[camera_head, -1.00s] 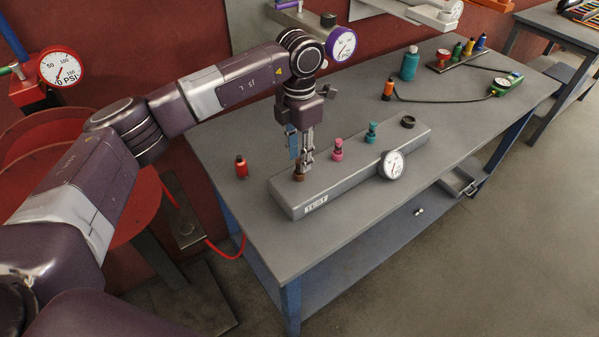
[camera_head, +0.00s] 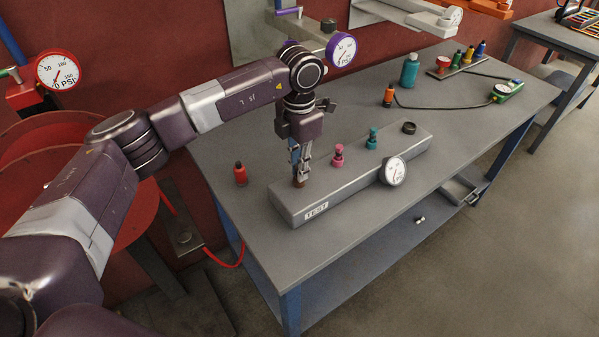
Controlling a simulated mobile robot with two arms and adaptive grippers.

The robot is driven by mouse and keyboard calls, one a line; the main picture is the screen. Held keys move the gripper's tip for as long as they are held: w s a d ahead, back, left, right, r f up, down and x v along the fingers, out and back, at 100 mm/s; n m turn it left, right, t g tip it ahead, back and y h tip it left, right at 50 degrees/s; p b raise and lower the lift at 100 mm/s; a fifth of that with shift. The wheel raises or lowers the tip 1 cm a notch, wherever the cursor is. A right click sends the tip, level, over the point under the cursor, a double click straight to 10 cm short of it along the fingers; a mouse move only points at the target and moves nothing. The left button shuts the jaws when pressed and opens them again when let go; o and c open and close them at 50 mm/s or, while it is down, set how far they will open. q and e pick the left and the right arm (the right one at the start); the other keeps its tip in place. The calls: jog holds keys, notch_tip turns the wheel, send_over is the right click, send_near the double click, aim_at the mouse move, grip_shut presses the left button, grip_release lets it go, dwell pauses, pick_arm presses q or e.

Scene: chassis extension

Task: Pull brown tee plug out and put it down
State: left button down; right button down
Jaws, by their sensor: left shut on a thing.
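The brown tee plug (camera_head: 299,182) is small and sits at the near left end of the grey test block (camera_head: 345,186), which lies on the table. My left gripper (camera_head: 300,175) points down over that end of the block and is shut on the plug. The fingers hide most of the plug, and I cannot tell whether it is still seated in its hole. A pink plug (camera_head: 338,156) and a teal plug (camera_head: 372,139) stand along the block's top. My right gripper is not in view.
A pressure gauge (camera_head: 393,171) is on the block's front side. A red bottle (camera_head: 240,174) stands left of the block. An orange bottle (camera_head: 389,95), a teal bottle (camera_head: 409,70) and a green device (camera_head: 507,91) with a cable are farther back. The table (camera_head: 450,135) is clear right of the block.

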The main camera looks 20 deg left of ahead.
pick_arm(q)
jog(key=shift+r, duration=0.1)
jog(key=shift+w+r+p, duration=0.15)
jog(key=shift+r+p, duration=0.2)
jog(key=shift+r, duration=0.75)
jog(key=shift+r+p, duration=1.15)
jog(key=shift+r, duration=0.7)
